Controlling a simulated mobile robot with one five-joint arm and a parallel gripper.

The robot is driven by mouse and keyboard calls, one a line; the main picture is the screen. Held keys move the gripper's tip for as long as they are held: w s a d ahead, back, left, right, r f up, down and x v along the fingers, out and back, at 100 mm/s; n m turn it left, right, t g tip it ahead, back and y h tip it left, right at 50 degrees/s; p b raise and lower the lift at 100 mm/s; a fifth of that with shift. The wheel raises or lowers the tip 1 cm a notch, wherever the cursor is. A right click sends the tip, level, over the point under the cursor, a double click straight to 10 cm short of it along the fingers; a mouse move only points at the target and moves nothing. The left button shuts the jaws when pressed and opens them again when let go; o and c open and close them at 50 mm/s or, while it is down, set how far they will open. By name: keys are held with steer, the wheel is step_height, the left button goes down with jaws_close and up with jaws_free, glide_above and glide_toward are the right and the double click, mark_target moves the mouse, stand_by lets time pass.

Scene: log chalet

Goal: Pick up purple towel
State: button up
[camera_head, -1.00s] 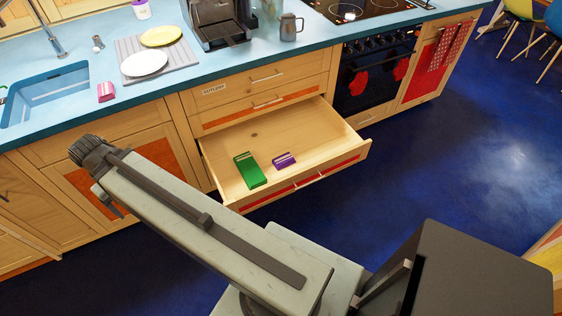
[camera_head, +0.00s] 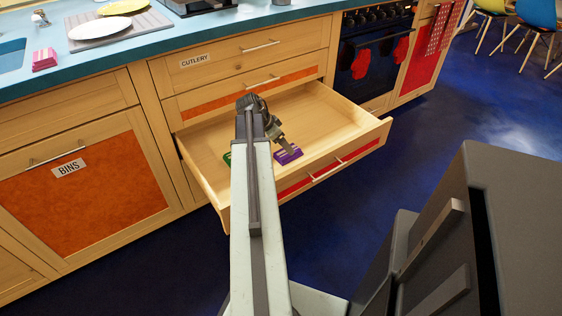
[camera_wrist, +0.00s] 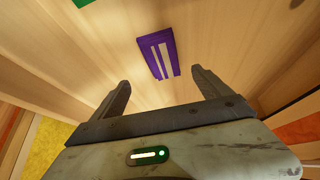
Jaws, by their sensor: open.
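The purple towel (camera_head: 287,154) lies folded in the open drawer (camera_head: 335,128), with pale stripes on it. In the wrist view the towel (camera_wrist: 158,54) lies on the drawer's wooden floor, beyond the fingertips and roughly in line with the gap between them. My gripper (camera_wrist: 162,80) is open and empty, its two fingers apart and not touching the towel. In the head view my gripper (camera_head: 287,146) hangs over the drawer close to the towel and covers part of it.
A green towel (camera_head: 227,158) lies left of the purple one, mostly hidden by my arm; its edge shows in the wrist view (camera_wrist: 82,2). The drawer front (camera_head: 315,178) and side walls surround the space. The blue counter (camera_head: 160,46) stands above behind.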

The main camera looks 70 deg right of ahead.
mark_target(280, 156)
steer(key=shift+d+f+b, duration=0.25)
steer(key=shift+f+b, duration=0.45)
steer(key=shift+d+f+b, duration=0.25)
steer(key=shift+f+b, duration=0.4)
steer(key=shift+b, duration=0.05)
steer(key=b+x, duration=0.4)
steer(key=x, duration=0.1)
steer(key=shift+r, duration=0.25)
steer(key=shift+f, duration=0.25)
steer(key=c, duration=1.4)
